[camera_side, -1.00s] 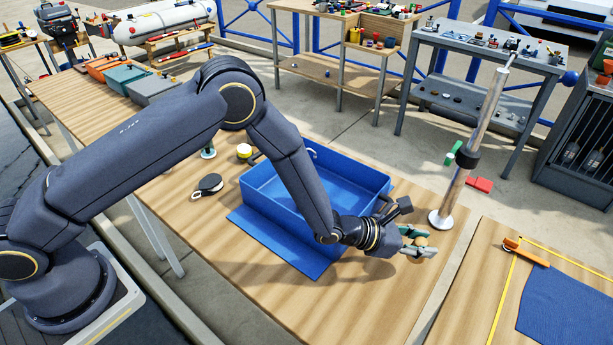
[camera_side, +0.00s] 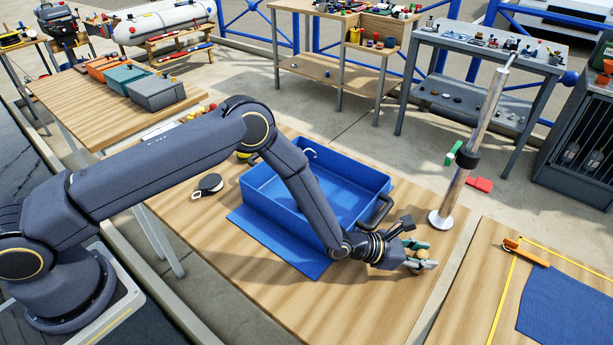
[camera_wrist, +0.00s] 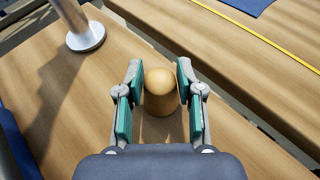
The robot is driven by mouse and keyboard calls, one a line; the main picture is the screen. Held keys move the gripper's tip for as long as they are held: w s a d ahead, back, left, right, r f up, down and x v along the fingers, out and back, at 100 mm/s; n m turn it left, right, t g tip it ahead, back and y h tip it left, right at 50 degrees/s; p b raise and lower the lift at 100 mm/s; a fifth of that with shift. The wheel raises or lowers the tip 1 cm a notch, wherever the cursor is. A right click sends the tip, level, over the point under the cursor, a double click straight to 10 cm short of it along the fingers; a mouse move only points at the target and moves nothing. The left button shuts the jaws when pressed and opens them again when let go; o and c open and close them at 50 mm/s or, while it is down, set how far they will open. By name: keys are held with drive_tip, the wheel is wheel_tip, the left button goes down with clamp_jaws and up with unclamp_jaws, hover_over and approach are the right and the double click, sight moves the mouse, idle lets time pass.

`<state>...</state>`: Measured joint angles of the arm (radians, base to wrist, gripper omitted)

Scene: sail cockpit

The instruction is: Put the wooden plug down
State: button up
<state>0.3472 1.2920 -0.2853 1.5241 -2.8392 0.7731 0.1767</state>
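The wooden plug (camera_wrist: 160,82) is a tan, rounded-top piece between the two teal-padded fingers of my gripper (camera_wrist: 160,85) in the wrist view. In the side view, my gripper (camera_side: 418,258) is low over the near right part of the wooden table, with a little of the plug (camera_side: 423,254) showing between the fingers. The plug looks about upright. Its lower end is partly hidden, and I cannot tell whether it touches the table (camera_side: 330,305).
A blue tray (camera_side: 262,205) stands left of my gripper, with a blue mat (camera_side: 270,245) before it. A metal post on a round base (camera_side: 440,220) stands just behind right. A second table with an orange-handled tool (camera_side: 525,252) and blue cloth (camera_side: 570,310) is at right.

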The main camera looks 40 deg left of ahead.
drive_tip(key=o, duration=0.3)
